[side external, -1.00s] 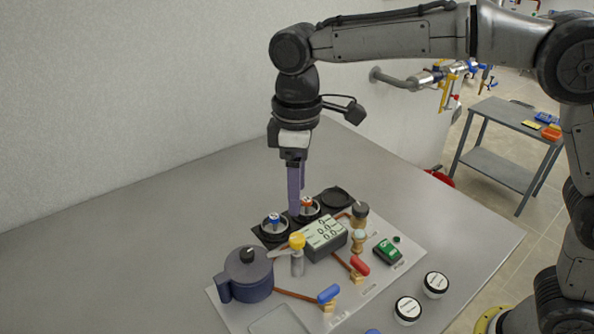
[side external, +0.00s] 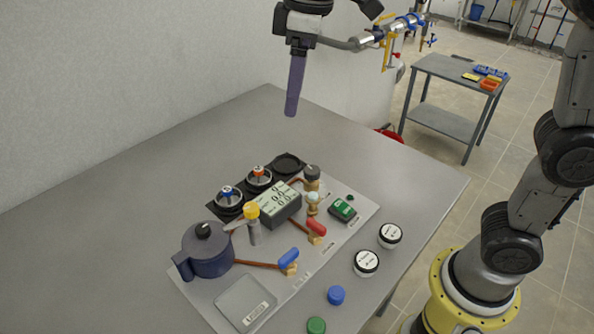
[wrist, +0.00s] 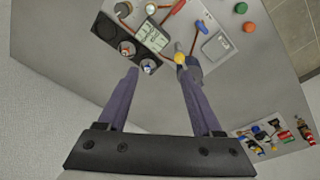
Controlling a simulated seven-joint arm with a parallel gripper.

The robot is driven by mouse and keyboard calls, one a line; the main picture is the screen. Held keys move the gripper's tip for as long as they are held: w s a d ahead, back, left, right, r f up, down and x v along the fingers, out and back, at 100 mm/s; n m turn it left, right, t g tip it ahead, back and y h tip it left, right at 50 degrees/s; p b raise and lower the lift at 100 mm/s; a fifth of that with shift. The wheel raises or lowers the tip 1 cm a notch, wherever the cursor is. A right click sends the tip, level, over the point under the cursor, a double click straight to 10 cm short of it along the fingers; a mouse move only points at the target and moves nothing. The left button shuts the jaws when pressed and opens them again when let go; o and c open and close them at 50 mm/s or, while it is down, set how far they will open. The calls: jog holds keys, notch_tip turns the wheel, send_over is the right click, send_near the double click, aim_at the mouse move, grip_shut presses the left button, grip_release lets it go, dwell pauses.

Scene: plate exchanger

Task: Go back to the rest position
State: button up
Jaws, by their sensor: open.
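My gripper (side external: 292,112) hangs in the air above the far part of the grey table (side external: 120,220), pointing down. In the wrist view my gripper (wrist: 160,78) shows two purple fingers spread apart with nothing between them. The plate exchanger board (side external: 345,225) lies on the table below and nearer the camera, clear of the fingers. On it are a dark blue pot (side external: 207,252), a grey display box (side external: 279,205), a yellow-topped valve (side external: 252,212), red (side external: 316,227) and blue (side external: 288,257) handles, and a green device (side external: 342,210).
Black round holders (side external: 288,163) line the board's back edge, two with knobbed gauges. Two white-lidded jars (side external: 366,263), a blue cap (side external: 336,295) and a green cap (side external: 316,325) stand at the right. The table's left is clear.

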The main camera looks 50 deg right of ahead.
jog(key=s+d+r+m+t, duration=0.1)
jog(key=s+d+m, duration=0.1)
jog(key=s+d, duration=0.4)
jog(key=s+d+f+m+t, duration=0.2)
jog(key=s+d+f+m, duration=0.3)
jog(key=s+f, duration=0.6)
jog(key=shift+s+d+f+t+h, duration=0.35)
jog(key=shift+s+d, duration=0.3)
jog(key=shift+s, duration=0.45)
jog(key=shift+r, duration=0.15)
